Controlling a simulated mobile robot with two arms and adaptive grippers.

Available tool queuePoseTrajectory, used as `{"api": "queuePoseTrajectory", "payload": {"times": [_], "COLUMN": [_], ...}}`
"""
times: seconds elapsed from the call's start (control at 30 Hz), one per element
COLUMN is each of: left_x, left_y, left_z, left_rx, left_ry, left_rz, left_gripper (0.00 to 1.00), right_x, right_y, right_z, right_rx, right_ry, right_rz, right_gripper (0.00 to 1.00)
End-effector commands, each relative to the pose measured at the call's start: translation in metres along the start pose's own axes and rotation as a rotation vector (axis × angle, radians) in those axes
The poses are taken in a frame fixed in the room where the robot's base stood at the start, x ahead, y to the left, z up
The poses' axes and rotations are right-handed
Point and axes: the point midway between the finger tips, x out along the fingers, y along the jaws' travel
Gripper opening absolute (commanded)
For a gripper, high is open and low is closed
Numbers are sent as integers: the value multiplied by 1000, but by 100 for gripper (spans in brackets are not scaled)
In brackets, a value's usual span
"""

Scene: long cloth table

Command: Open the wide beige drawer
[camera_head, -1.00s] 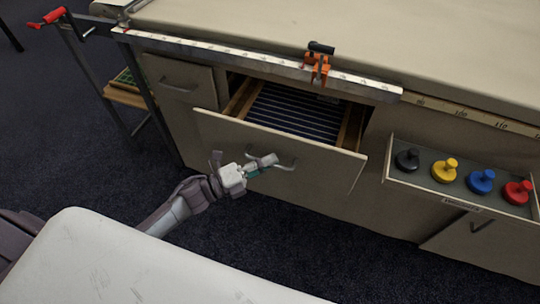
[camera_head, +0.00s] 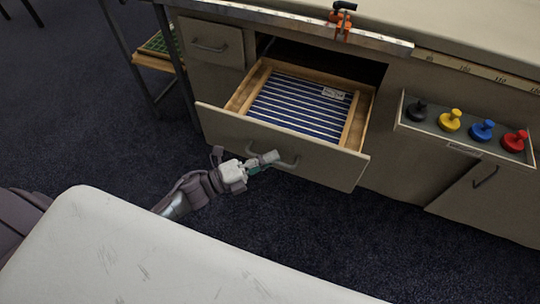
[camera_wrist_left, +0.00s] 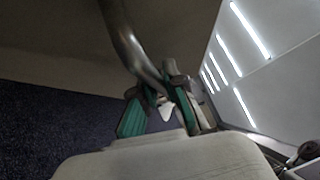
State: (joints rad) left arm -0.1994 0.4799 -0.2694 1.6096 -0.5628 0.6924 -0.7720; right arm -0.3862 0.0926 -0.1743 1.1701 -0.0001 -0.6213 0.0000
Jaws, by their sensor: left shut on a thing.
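The wide beige drawer (camera_head: 320,160) is pulled well out of the cabinet in the head view. Its wooden inside has a blue and white striped bottom, with a small white label near the back right. My left gripper (camera_head: 262,163) is at the drawer's front, shut on its curved metal handle (camera_head: 287,163). In the left wrist view the green-padded fingers (camera_wrist_left: 158,115) are around the handle bar (camera_wrist_left: 128,40), which runs up and out of the picture. My right gripper is not in view.
A shallow tray (camera_head: 440,140) with black, yellow, blue and red knobbed pieces is on the cabinet front at right. A small closed drawer (camera_head: 215,58) is at left. A metal rail with an orange clamp (camera_head: 341,20) lies along the table edge. Dark carpet is clear below.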

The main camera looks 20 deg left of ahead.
Motion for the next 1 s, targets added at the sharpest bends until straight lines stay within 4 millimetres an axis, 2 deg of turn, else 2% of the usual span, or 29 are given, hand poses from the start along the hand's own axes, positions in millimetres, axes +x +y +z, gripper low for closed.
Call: {"api": "queuePoseTrajectory", "payload": {"times": [0.37,0.4,0.53,0.87,1.0], "left_x": [0,0,0,-2,-17], "left_y": [1,1,0,0,1], "left_z": [-1,-1,-1,0,0], "left_rx": [0,0,0,0,-2], "left_ry": [0,0,0,-1,-2], "left_rz": [1,1,1,0,2], "left_gripper": [0,16,37,37,37], "right_x": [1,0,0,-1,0], "right_y": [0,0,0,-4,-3], "right_z": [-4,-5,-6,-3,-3], "right_rx": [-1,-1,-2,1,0], "right_ry": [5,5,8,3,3], "right_rz": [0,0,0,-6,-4], "right_gripper": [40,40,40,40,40]}}
